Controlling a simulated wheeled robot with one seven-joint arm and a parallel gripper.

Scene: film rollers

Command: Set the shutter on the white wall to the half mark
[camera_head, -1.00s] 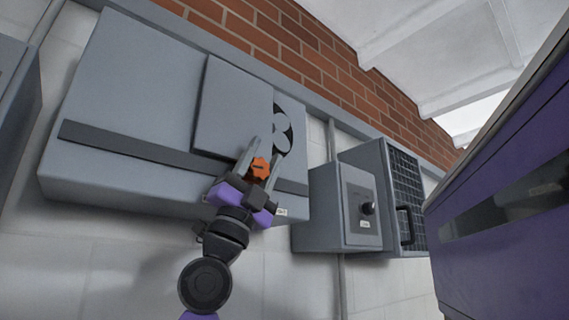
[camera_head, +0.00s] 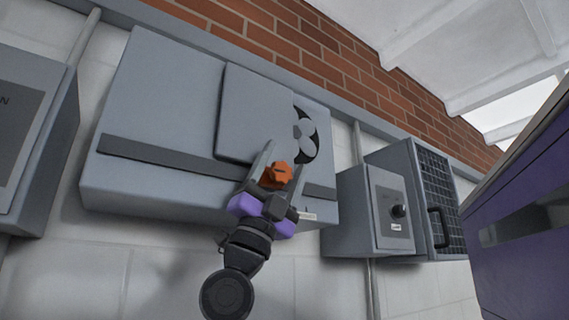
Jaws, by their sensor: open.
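The shutter (camera_head: 250,110) is a flat grey panel on the front of a large grey box on the white wall. A round fan opening (camera_head: 307,132) shows beyond its right edge, partly covered by the panel. An orange knob (camera_head: 275,175) sits near the panel's lower right. My gripper (camera_head: 284,157) is open, with one finger on each side of the orange knob as seen here. I cannot tell whether the fingers touch it. The fingers hide the panel's lower right corner. No half mark can be made out.
A grey box with a black dial (camera_head: 399,211) and a grille box with a handle (camera_head: 437,228) are to the right. Another grey box (camera_head: 30,140) is at the left edge. A purple cabinet (camera_head: 520,240) stands close at the right.

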